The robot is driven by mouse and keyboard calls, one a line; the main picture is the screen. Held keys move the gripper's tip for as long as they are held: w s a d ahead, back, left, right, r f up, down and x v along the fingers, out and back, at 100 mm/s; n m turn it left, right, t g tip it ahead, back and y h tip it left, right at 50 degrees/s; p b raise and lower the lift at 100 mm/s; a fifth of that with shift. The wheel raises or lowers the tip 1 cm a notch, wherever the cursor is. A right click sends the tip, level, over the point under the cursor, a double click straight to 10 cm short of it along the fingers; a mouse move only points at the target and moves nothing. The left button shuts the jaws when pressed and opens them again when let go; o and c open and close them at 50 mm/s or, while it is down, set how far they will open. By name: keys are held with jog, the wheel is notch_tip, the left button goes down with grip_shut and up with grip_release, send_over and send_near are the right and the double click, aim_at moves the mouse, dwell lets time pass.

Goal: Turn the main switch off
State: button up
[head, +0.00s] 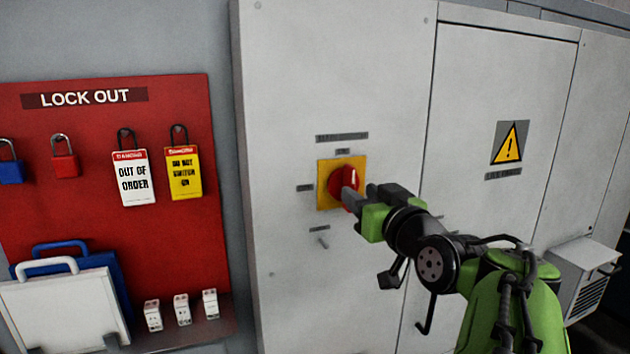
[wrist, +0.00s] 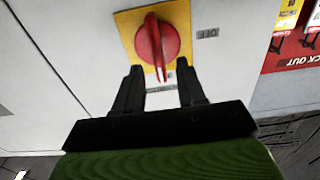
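The main switch (head: 345,180) is a red rotary knob on a yellow square plate (head: 327,200), on a light grey cabinet door. In the wrist view the red knob (wrist: 157,48) lies just beyond my fingertips, with its raised handle running up and down the picture. My gripper (head: 358,197) is in front of the knob's lower right in the head view. In the wrist view its two black fingers (wrist: 158,80) are spread apart, with the lower end of the handle between or just past the tips. Whether they touch the knob I cannot tell.
A red lock-out board (head: 95,210) with padlocks and tags hangs at the left. A small peg (head: 322,243) sticks out below the switch. A warning sign (head: 509,144) is on the right door. A vented box (head: 580,280) juts out at the lower right.

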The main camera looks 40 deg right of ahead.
aim_at(353, 187)
jog(key=x, duration=0.4)
jog(key=shift+w+d+p, duration=0.15)
jog(key=shift+w+p, duration=0.05)
jog(key=shift+p, duration=0.15)
jog(key=shift+s, duration=0.15)
grip_shut()
